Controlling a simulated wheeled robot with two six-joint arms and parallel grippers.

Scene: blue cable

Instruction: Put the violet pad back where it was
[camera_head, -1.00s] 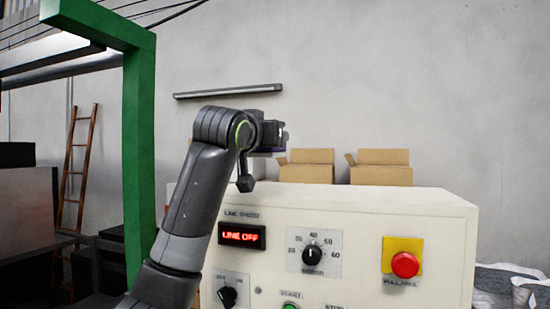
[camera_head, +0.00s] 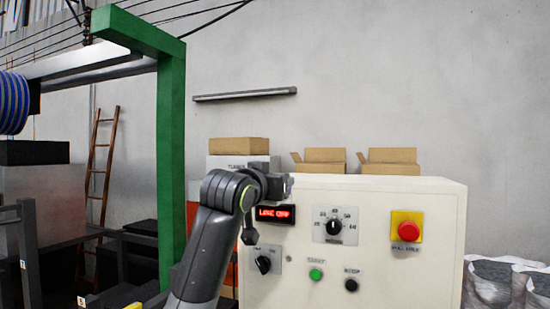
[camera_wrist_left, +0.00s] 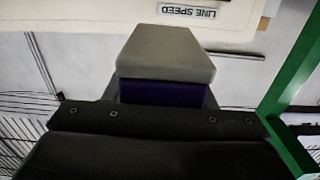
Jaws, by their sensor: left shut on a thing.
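My left gripper (camera_head: 284,186) is in front of the upper left part of the cream control panel (camera_head: 385,195), just above its red display (camera_head: 275,214). In the left wrist view a violet pad (camera_wrist_left: 162,93) shows as a dark violet band under a grey block (camera_wrist_left: 165,55), at the end of the gripper. The gripper is shut on the violet pad; its fingers are mostly hidden. The pad cannot be made out in the head view. An upside-down LINE SPEED label (camera_wrist_left: 194,11) shows beyond it in the wrist view. My right gripper is not in view.
The panel carries a speed dial (camera_head: 334,227), a red stop button (camera_head: 408,231) on yellow and a green button (camera_head: 316,274). A green post (camera_head: 171,160) stands left of my arm. A blue cable reel (camera_head: 13,103) is at the far left. Cardboard boxes (camera_head: 390,161) stand behind the panel.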

